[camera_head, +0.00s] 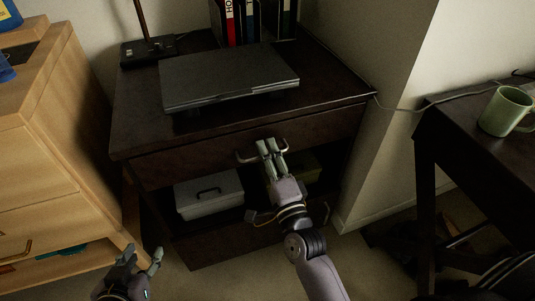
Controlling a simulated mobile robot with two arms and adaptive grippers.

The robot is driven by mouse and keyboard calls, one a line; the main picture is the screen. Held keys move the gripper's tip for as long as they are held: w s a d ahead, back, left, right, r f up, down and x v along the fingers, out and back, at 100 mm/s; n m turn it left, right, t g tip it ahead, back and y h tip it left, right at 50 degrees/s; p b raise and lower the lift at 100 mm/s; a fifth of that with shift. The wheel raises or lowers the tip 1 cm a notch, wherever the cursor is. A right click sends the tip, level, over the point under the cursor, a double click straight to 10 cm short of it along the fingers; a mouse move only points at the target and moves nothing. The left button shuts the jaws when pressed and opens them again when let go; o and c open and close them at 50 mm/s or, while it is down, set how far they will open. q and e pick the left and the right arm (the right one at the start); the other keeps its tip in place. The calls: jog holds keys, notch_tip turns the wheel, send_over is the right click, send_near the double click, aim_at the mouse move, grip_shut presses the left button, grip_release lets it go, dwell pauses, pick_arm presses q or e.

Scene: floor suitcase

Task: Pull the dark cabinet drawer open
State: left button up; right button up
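The dark cabinet (136,139) stands in the middle of the view. Its top drawer (190,165) lies just under the cabinet top and looks closed. A metal handle (246,159) is on the drawer front. My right gripper (272,147) is at the handle, with its fingers over the handle's middle and right part. The fingers look close together, but they hide the bar between them, so whether they grip it is unclear. My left gripper (143,256) is low at the left, in front of the cabinet, open and empty.
A closed laptop (228,78), a lamp base (147,50) and binders (250,22) stand on the cabinet. A grey box (208,196) sits on its open shelf. A wooden dresser (40,150) is left, a dark desk (470,150) with a green mug (504,112) right.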

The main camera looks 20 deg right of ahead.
jog(key=shift+c, duration=0.2)
grip_shut()
dwell(0.6)
